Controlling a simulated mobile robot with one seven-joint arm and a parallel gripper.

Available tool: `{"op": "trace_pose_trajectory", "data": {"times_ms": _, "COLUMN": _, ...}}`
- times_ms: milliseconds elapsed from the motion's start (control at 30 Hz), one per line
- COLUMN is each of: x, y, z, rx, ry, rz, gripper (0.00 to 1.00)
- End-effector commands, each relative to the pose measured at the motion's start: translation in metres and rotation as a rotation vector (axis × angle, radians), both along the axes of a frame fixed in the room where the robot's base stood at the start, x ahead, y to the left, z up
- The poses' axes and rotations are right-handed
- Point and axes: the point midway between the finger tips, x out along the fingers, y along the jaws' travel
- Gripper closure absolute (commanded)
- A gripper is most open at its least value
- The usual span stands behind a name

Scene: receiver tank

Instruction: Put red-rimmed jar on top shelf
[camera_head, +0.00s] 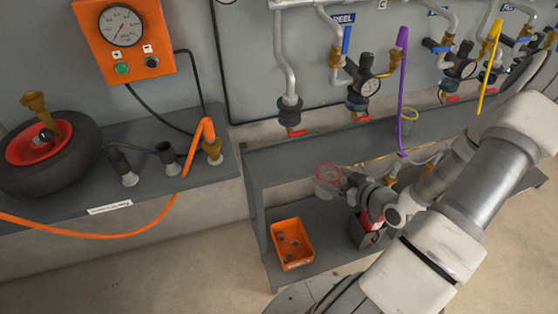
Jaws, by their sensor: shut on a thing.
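The red-rimmed jar (326,188) is a clear jar with a red ring at its mouth. It is in the middle of the head view, in front of the grey shelf unit. My gripper (345,186) reaches it from the right and is shut on it. The jar looks roughly upright, with its rim near the front edge of the top shelf (283,161) in the picture. I cannot tell its exact distance from the shelf. My wrist and arm hide part of the top shelf's right side.
A yellow-rimmed jar (408,121) stands on the top shelf, beside a hanging purple hose (402,85). Valves and gauges overhang the back. The lower shelf holds an orange bin (275,236) and a red-and-grey object (367,228). The top shelf's left part looks clear.

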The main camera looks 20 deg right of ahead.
Motion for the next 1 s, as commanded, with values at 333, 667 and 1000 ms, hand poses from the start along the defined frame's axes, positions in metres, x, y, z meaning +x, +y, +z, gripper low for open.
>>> {"op": "trace_pose_trajectory", "data": {"times_ms": 333, "x": 0.06, "y": 0.02, "z": -0.002, "rx": -0.002, "ry": -0.004, "rz": 0.003, "gripper": 0.77}}
{"op": "trace_pose_trajectory", "data": {"times_ms": 667, "x": 0.126, "y": 0.04, "z": -0.001, "rx": 0.0, "ry": -0.002, "rz": -0.002, "gripper": 0.77}}
{"op": "trace_pose_trajectory", "data": {"times_ms": 1000, "x": 0.158, "y": 0.051, "z": -0.002, "rx": -0.001, "ry": -0.003, "rz": 0.001, "gripper": 0.77}}
